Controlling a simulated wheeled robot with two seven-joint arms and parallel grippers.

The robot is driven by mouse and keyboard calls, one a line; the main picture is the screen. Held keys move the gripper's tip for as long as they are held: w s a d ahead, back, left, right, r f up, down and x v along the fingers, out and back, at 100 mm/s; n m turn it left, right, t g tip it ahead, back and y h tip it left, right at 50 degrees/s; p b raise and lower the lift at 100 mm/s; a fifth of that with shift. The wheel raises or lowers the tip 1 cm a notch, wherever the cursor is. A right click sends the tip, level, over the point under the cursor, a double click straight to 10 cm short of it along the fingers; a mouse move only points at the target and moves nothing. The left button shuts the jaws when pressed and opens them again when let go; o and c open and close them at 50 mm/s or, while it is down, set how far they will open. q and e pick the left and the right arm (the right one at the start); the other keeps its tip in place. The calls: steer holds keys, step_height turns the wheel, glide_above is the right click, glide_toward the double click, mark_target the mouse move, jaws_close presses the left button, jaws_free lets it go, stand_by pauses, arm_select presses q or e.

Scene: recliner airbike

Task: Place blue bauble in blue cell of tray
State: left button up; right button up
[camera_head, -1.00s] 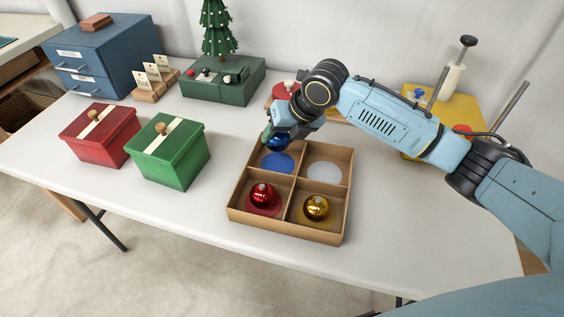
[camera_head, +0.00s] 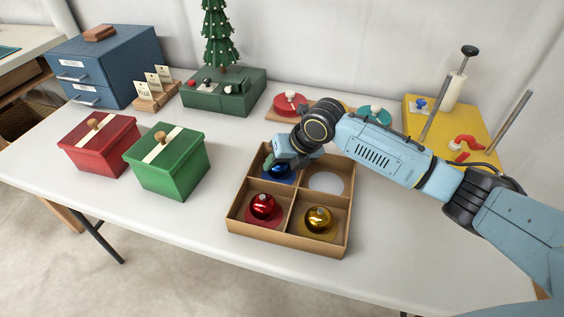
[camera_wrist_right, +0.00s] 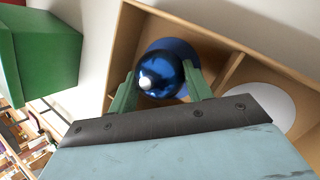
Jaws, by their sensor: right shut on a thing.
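The blue bauble (camera_head: 282,170) is down inside the blue cell (camera_head: 263,177) of the tray, over the blue disc. My right gripper (camera_head: 272,163) reaches into that cell from above, its fingers shut around the bauble. In the right wrist view the bauble (camera_wrist_right: 162,77) sits between the two green fingers (camera_wrist_right: 160,92), with the blue disc partly showing behind it. Whether the bauble touches the cell floor is hard to tell. The brown tray (camera_head: 290,244) has four-sided cells. My left gripper is not in view.
The red bauble (camera_head: 262,206) and gold bauble (camera_head: 318,219) sit in the front cells. The back right cell (camera_head: 326,182) is empty with a white disc. Green box (camera_head: 168,168) and red box (camera_head: 98,147) stand left. A yellow stand (camera_head: 440,125) is at the back right.

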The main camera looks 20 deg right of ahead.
steer(key=o, duration=0.7)
steer(key=shift+f, duration=0.1)
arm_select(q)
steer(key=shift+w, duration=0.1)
arm_select(e)
steer(key=shift+o, duration=0.2)
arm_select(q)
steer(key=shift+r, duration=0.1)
arm_select(e)
steer(key=shift+d+r, duration=0.1)
steer(key=shift+r, duration=0.3)
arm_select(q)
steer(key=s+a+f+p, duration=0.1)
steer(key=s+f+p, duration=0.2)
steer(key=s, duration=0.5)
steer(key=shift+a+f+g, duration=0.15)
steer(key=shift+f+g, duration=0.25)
arm_select(e)
steer(key=v, duration=1.1)
steer(key=shift+s+r, duration=0.2)
steer(key=shift+r, duration=0.05)
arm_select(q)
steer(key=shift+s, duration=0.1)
